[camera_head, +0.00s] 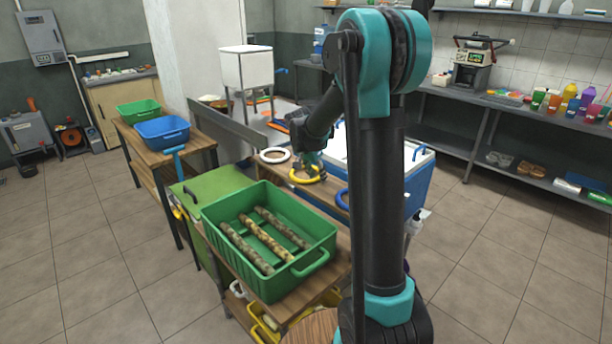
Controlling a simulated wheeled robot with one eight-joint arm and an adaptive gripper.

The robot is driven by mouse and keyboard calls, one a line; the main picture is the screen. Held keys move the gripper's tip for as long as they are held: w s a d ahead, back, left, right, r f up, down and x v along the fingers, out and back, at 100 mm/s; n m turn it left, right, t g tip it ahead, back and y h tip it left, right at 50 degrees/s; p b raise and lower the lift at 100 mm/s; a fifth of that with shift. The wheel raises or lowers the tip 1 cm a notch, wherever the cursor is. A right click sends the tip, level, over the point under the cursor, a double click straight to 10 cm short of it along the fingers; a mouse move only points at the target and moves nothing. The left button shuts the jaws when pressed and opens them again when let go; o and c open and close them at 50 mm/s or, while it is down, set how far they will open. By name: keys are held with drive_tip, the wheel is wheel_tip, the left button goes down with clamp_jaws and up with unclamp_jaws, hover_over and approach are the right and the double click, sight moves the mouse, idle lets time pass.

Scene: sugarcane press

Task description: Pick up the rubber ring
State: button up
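Three rings lie on the wooden counter in the middle of the view: a white ring (275,155), a yellow ring (305,180) and a blue ring (341,200). Which of them is the rubber ring, I cannot tell. My gripper (312,168) points down at the yellow ring, and its lower end overlaps the ring in the picture. The fingers are small and dark here, so whether they touch the ring or are open or shut does not show. My arm hides part of the counter to the right of the rings.
A green crate (233,255) with several cane pieces stands in front of the rings. A white and blue cooler (418,168) stands to the right, partly behind my arm. A blue basin (162,131) and a green basin (139,112) stand on the left bench. Floor is free at left and right.

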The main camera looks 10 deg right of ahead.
drive_tip(key=shift+c, duration=0.6)
clamp_jaws()
drive_tip(key=shift+r, duration=0.1)
